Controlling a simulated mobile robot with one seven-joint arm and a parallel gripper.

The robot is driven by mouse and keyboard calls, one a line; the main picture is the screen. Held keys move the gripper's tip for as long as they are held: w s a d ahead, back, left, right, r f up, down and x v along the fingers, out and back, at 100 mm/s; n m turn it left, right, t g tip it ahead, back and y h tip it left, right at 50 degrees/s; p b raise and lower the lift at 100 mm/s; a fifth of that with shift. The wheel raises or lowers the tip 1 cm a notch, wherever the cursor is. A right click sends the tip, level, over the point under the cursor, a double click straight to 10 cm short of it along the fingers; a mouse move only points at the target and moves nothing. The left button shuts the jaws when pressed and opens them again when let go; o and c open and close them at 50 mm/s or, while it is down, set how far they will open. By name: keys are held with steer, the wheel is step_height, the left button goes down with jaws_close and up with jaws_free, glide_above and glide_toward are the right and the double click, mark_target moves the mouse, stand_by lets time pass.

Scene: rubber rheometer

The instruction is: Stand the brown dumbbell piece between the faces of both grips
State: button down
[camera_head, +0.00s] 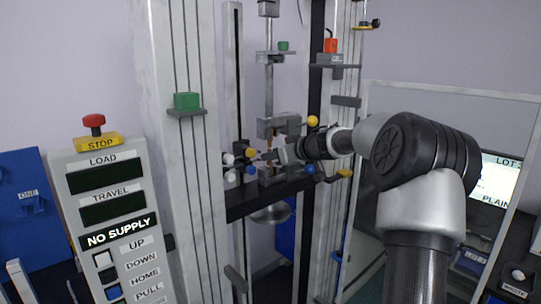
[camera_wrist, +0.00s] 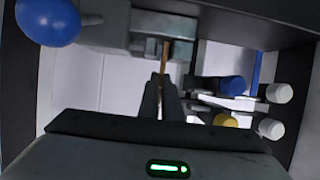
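The brown dumbbell piece (camera_head: 269,142) stands about upright at the grips of the testing machine, small in the head view. The upper grip (camera_head: 273,124) is above it and the lower grip (camera_head: 272,177) is below it. My gripper (camera_head: 283,156) reaches in from the right at the height between the grips. In the wrist view, my fingers (camera_wrist: 163,92) are close together around the thin brown piece (camera_wrist: 164,58), whose far end meets a grey grip block (camera_wrist: 165,28). My fingers hide part of the piece. I cannot tell whether both ends sit between the grip faces.
A blue ball knob (camera_wrist: 48,20) is close at the left in the wrist view. White, blue and yellow-ended pegs (camera_head: 240,160) stick out left of the grips. A yellow ball knob (camera_head: 312,121) is by the upper grip. The control panel (camera_head: 105,215) reads NO SUPPLY.

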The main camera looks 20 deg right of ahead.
steer(key=c, duration=1.9)
jaws_free()
steer(key=v, duration=1.7)
steer(key=shift+s, duration=0.25)
